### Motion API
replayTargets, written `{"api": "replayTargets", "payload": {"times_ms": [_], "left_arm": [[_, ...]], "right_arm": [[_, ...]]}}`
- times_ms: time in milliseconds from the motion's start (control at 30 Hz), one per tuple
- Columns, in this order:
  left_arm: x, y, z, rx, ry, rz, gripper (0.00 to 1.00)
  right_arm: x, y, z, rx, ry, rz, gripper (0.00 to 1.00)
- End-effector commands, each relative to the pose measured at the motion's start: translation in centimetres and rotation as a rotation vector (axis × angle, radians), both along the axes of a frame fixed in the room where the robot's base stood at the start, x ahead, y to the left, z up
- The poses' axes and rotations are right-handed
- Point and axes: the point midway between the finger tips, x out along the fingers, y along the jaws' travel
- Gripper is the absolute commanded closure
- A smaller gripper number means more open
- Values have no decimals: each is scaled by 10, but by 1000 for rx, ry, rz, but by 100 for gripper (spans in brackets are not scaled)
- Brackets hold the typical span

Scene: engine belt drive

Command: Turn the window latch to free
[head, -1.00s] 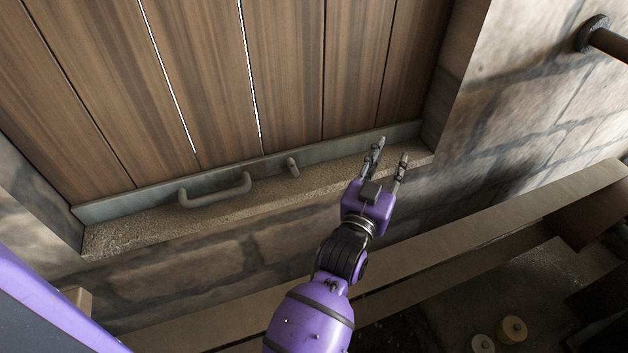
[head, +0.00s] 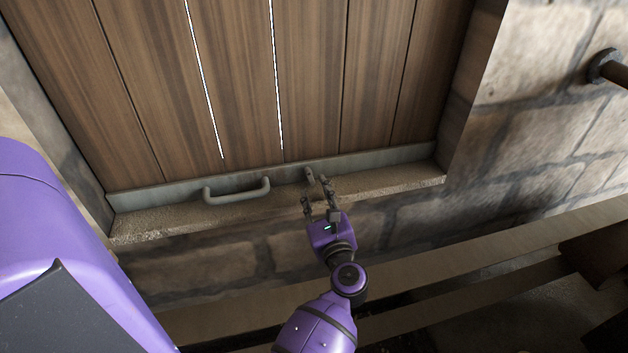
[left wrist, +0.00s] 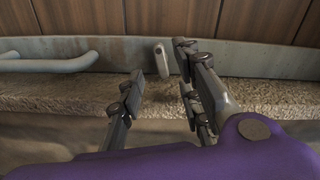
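The window latch (head: 310,174) is a small grey lever on the metal strip along the bottom of the wooden shutter. It also shows in the left wrist view as a short, roughly upright, slightly tilted peg (left wrist: 159,60). My left gripper (head: 315,193) is open just in front of the latch, over the stone sill. In the left wrist view the fingers of the left gripper (left wrist: 162,75) are spread, and the latch appears in the gap between their tips. I cannot tell whether a finger touches it. My right gripper is not in view.
A grey bar handle (head: 237,190) is fixed on the same strip left of the latch. The rough stone sill (head: 150,222) runs below the shutter (head: 240,90). A wooden beam (head: 500,232) crosses in front of the wall, and a dark pipe (head: 607,67) juts out at upper right.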

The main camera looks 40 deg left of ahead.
Motion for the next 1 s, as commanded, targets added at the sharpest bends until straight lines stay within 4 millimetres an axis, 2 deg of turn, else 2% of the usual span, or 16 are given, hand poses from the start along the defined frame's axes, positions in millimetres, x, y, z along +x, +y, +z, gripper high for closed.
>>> {"api": "replayTargets", "payload": {"times_ms": [33,200,400,733,900,1000], "left_arm": [[7,7,5,5,-4,0,68],[25,28,5,6,-3,-1,68],[38,43,3,6,-1,-3,68],[41,46,2,5,1,-2,68],[40,46,2,5,1,-2,90],[41,46,2,5,1,-3,100]], "right_arm": [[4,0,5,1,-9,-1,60],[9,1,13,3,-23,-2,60],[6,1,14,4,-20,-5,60],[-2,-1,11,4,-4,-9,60],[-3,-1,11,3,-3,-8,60],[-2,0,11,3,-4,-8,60]]}}
